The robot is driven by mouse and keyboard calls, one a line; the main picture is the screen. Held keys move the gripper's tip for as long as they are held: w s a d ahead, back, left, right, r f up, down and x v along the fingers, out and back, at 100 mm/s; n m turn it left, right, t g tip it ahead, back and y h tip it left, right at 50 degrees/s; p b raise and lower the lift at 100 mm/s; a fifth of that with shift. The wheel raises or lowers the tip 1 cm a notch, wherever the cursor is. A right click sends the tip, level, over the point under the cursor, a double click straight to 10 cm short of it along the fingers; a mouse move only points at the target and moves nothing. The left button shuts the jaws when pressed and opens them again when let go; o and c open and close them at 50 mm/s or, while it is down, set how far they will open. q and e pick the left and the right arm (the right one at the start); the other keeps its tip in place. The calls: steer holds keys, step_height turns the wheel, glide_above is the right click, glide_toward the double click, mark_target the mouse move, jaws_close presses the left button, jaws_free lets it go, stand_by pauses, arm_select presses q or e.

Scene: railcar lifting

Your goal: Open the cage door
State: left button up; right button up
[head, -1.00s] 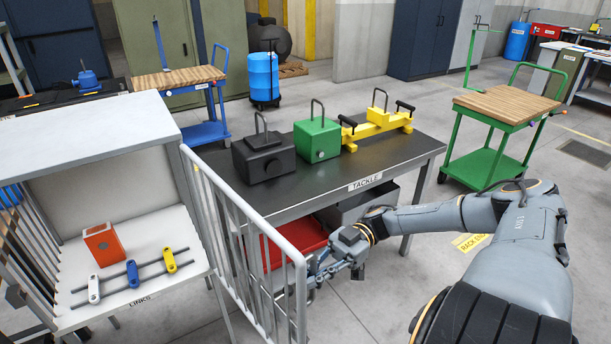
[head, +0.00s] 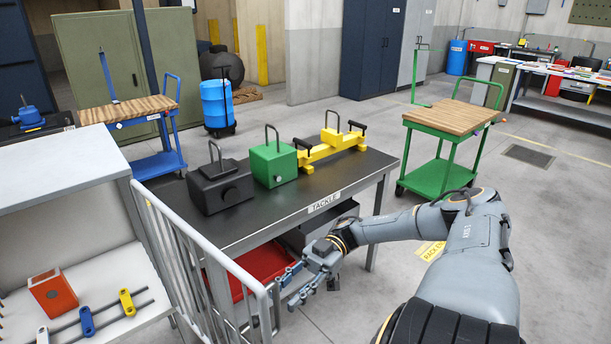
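The cage door (head: 200,262) is a pale grey barred panel on the right side of the white cage (head: 70,170). It stands swung out from the cage front, in front of the black tackle table. My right gripper (head: 294,284) is just to the right of the door's free edge, with its fingers spread and nothing seen between them. A small gap seems to lie between fingertips and door. My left gripper is not in view.
The tackle table (head: 285,212) carries black, green and yellow lifting gear; a red bin (head: 262,268) sits below. Inside the cage are an orange block (head: 53,293) and coloured links on rods. A green cart (head: 452,125) stands behind my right arm.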

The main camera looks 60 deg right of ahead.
steer(key=d, duration=0.7)
steer(key=shift+s+d, duration=0.3)
steer(key=shift+d, duration=0.1)
